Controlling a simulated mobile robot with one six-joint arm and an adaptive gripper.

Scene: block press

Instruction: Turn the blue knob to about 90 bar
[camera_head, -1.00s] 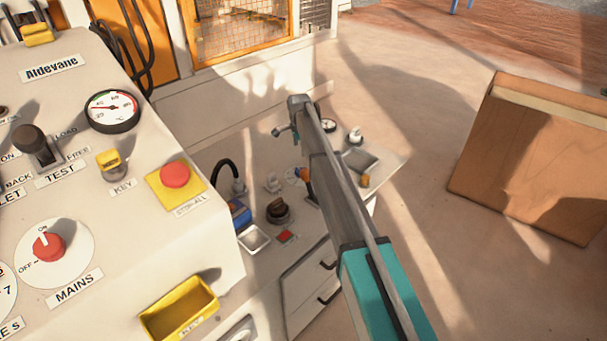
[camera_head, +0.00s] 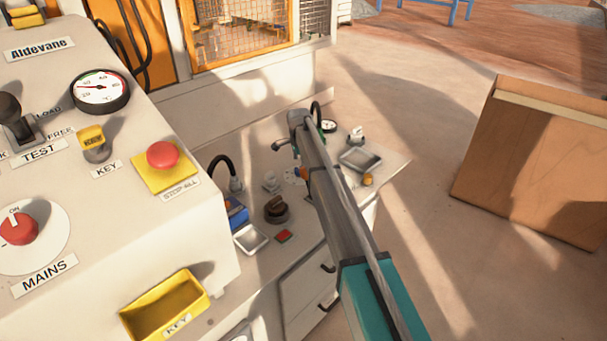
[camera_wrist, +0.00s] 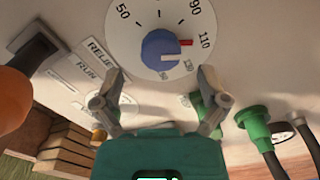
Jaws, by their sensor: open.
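The blue knob (camera_wrist: 160,55) sits on a round white dial (camera_wrist: 135,35) in the wrist view. The numbers 50, 90 and 110 show around it, and its red mark points right, about at 110. My gripper (camera_wrist: 163,76) is open, its two grey fingers spread just below the knob in the picture, one to each side and not closed on it. In the head view my arm slants across the workbench, and I cannot clearly make out the knob or the fingers there.
The wrist view shows an orange rounded thing (camera_wrist: 12,98) at left, a green plug (camera_wrist: 254,122) with cable at right, and RELIEF and RUN labels. In the head view are the console's red stop button (camera_head: 163,155), a yellow key tray (camera_head: 165,305) and a wooden box (camera_head: 535,165).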

